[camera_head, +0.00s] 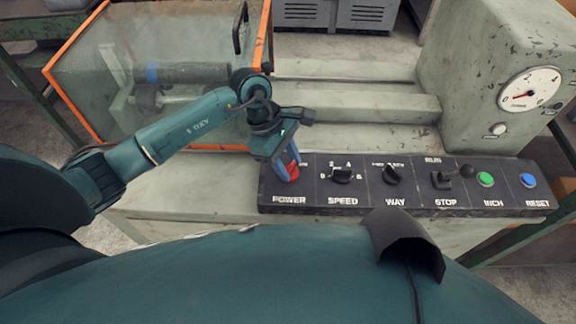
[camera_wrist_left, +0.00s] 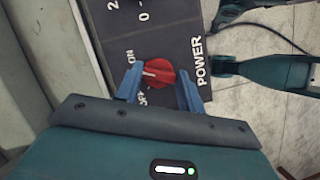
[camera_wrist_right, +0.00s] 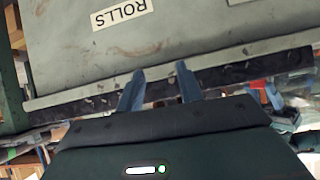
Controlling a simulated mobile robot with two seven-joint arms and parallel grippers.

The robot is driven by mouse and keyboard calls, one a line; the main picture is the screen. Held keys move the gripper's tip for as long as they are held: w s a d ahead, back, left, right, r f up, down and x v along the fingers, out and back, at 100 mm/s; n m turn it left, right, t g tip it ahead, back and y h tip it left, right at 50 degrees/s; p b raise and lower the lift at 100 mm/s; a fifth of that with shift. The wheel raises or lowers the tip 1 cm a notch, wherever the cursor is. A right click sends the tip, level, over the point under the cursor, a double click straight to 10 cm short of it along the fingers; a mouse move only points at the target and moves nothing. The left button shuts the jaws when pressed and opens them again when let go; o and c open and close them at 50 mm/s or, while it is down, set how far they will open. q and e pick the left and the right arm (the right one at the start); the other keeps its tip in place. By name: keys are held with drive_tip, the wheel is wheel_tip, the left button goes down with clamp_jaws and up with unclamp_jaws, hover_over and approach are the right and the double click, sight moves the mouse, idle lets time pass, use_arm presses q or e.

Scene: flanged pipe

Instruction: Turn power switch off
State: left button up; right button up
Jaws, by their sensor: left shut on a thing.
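The red power switch (camera_head: 291,172) is a round knob at the left end of the dark control panel, above the POWER label. In the left wrist view the red knob (camera_wrist_left: 159,73) sits between the two blue fingers, beside the ON and OFF marks. Its pale pointer line faces the side with these marks; the exact setting is hard to tell. My left gripper (camera_head: 283,163) is shut on the knob, and its fingers hide part of it in the head view. My right gripper (camera_wrist_right: 160,75) is open and empty, seen only in the right wrist view.
The panel (camera_head: 315,196) also bears speed (camera_head: 342,175) and way (camera_head: 392,175) knobs, a run/stop lever (camera_head: 466,171), a green inch button (camera_head: 485,179) and a blue reset button (camera_head: 528,180). An orange-framed clear guard (camera_head: 120,45) stands behind my left arm. A gauge (camera_head: 530,89) is at the right.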

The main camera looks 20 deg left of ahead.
use_arm(q)
drive_tip(key=n+t, duration=0.1)
drive_tip(key=n, duration=0.2)
drive_tip(key=shift+s+f+b, duration=0.1)
drive_tip(key=shift+b, duration=0.3)
drive_tip(key=n+t, duration=0.1)
drive_tip(key=n, duration=0.1)
drive_tip(key=shift+s+n+b, duration=0.1)
drive_tip(key=shift+n+b, duration=0.2)
drive_tip(key=shift+b, duration=0.1)
drive_tip(key=n+t+b, duration=0.1)
drive_tip(key=n, duration=0.1)
drive_tip(key=shift+n+y, duration=0.4)
drive_tip(key=n+t, duration=0.1)
drive_tip(key=n, duration=0.1)
drive_tip(key=shift+s+d+n+y+b, duration=0.1)
drive_tip(key=shift+n+y+b, duration=0.2)
drive_tip(key=shift+b, duration=0.1)
drive_tip(key=shift+n, duration=0.7)
drive_tip(key=shift+n+t+y+b, duration=0.3)
drive_tip(key=shift+n+y+b, duration=0.25)
drive_tip(key=shift+n, duration=0.25)
use_arm(e)
drive_tip(key=shift+w+a+f+n+t+y, duration=0.3)
drive_tip(key=shift+a+f+y, duration=0.3)
drive_tip(key=shift+a, duration=0.2)
use_arm(q)
drive_tip(key=o, duration=1)
